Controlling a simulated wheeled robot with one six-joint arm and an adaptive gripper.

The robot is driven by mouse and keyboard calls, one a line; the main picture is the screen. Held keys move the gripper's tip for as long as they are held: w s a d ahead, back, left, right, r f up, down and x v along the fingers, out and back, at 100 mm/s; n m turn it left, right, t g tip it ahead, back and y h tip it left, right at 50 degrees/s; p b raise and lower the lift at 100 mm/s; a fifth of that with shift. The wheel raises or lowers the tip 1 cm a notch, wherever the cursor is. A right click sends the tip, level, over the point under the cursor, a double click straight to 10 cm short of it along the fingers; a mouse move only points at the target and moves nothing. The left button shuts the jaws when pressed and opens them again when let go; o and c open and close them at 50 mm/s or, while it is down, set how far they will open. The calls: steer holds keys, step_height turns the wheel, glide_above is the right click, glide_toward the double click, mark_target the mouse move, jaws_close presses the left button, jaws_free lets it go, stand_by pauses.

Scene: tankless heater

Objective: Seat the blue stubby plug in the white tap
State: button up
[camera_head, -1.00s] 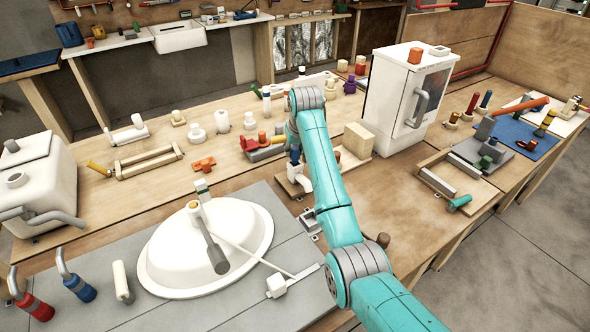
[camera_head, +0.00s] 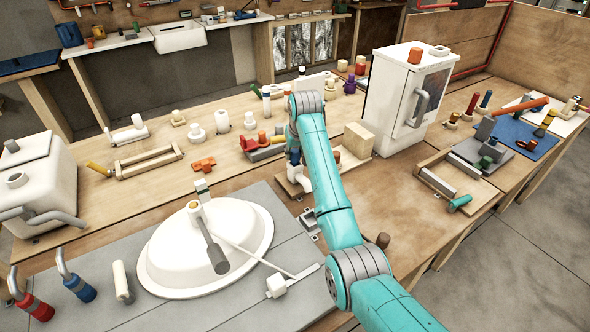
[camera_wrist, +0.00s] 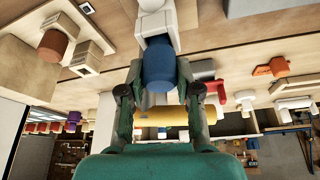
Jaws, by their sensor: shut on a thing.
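In the wrist view, my gripper (camera_wrist: 158,80) is shut on the blue stubby plug (camera_wrist: 158,62), with one finger on each side of it. The plug's far end meets the mouth of the white tap (camera_wrist: 156,20), roughly in line with it. The join is hidden, so I cannot tell how deep the plug sits. In the head view, the white tap (camera_head: 305,181) shows beside my arm on a wooden base, and my arm hides much of the gripper and plug.
A brown-capped fitting (camera_wrist: 54,42) stands near the tap. A wooden block (camera_head: 358,139) and white heater cabinet (camera_head: 391,100) stand to the right. A red clamp-like tool (camera_head: 262,148) lies behind to the left. A white basin (camera_head: 165,262) fills the front left.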

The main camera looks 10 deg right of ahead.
steer(key=shift+f, duration=0.55)
stand_by(0.6)
steer(key=o, duration=1.1)
steer(key=v, duration=1.2)
steer(key=shift+d, duration=0.1)
